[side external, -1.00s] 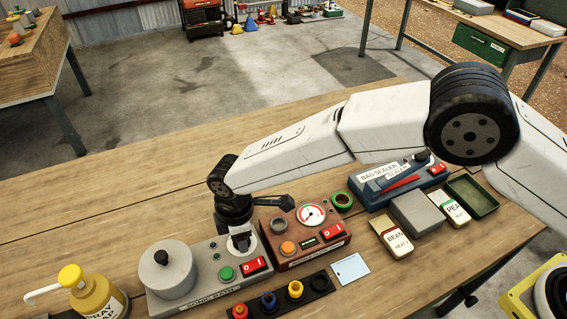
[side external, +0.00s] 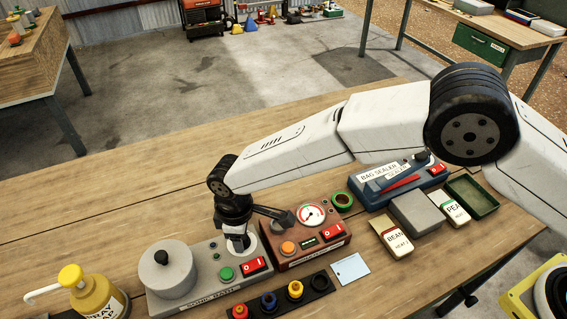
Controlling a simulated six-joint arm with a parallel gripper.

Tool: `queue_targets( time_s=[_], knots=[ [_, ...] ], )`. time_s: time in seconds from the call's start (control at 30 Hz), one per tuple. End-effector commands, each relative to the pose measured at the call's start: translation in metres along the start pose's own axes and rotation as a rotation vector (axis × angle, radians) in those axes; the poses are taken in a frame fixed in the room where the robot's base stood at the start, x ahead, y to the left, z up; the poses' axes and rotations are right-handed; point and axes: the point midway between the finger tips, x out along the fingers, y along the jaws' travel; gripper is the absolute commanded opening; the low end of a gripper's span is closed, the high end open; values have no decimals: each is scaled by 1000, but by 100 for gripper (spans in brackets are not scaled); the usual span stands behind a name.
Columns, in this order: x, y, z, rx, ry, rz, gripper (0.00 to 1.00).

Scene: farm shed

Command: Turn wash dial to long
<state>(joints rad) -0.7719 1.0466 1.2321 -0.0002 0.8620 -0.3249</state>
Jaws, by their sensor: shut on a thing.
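The grey sonic bath (side external: 206,296) stands at the front of the bench, with a round lidded tub (side external: 170,277) on its left. Its panel carries a green button (side external: 226,273) and a red rocker switch (side external: 253,265). My gripper (side external: 239,245) points down at the back of this panel, above the green button. It is shut on the wash dial, which the fingers mostly cover. The dial's pointer and its markings, including "long", cannot be read here.
A brown-red machine with a gauge (side external: 312,215) stands close on the right of my gripper. Behind it are a green ring (side external: 342,201) and the bag sealer (side external: 385,180). Coloured knobs on a black strip (side external: 320,284) lie in front. A yellow bottle (side external: 92,295) stands at left.

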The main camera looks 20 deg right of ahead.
Motion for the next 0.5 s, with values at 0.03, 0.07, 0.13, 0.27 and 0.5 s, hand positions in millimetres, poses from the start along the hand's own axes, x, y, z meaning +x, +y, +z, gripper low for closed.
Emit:
queue_targets(
  time_s=[0.03,0.07,0.13,0.27,0.5],
  knots=[
    [0,0,1,45,-2,0,0],
    [0,0,1,73,-2,0,0],
    [0,0,1,140,-2,0,0],
    [0,0,1,263,-3,0,0],
    [1,0,1,491,-3,0,0]
  ],
)
